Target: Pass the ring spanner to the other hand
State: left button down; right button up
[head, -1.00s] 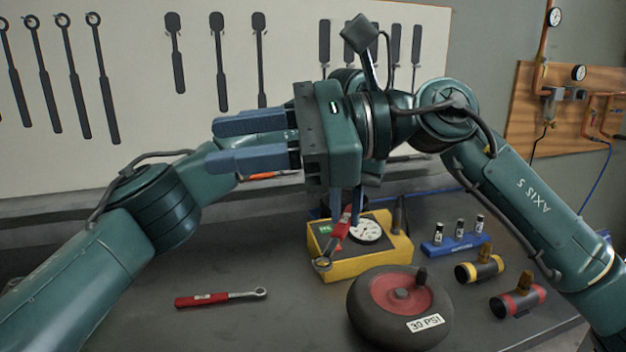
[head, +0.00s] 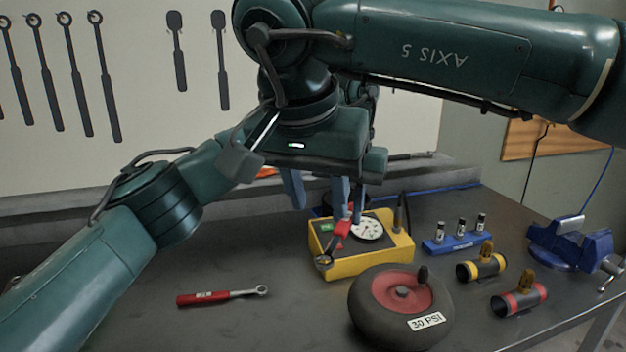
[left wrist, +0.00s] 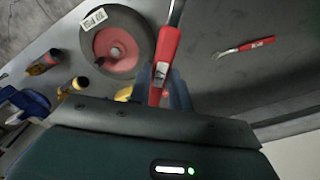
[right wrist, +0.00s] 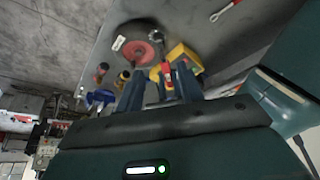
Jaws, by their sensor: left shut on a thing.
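The ring spanner (head: 342,229) has a red handle and a metal ring end. It hangs tilted in my left gripper (head: 349,212), in front of the yellow gauge box in the head view. The left wrist view shows its red handle (left wrist: 165,58) between the shut fingers. My right gripper (head: 317,203) points down, nearer the camera, and hides much of the left wrist. In the right wrist view its fingers are apart and empty, with the spanner (right wrist: 167,72) beyond them. A second red-handled spanner (head: 222,297) lies on the bench.
The yellow gauge box (head: 383,256) stands under the held spanner. The bench's left front is mostly clear.

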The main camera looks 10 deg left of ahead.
aim_at(328, 252)
jog(key=x, duration=1)
jog(key=shift+a, duration=0.1)
jog(key=shift+c, duration=0.5)
jog(key=shift+s, duration=0.15)
grip_shut()
pick_arm(q)
jog(key=c, duration=1.2)
grip_release()
pick_arm(e)
jog(key=shift+r, duration=0.1)
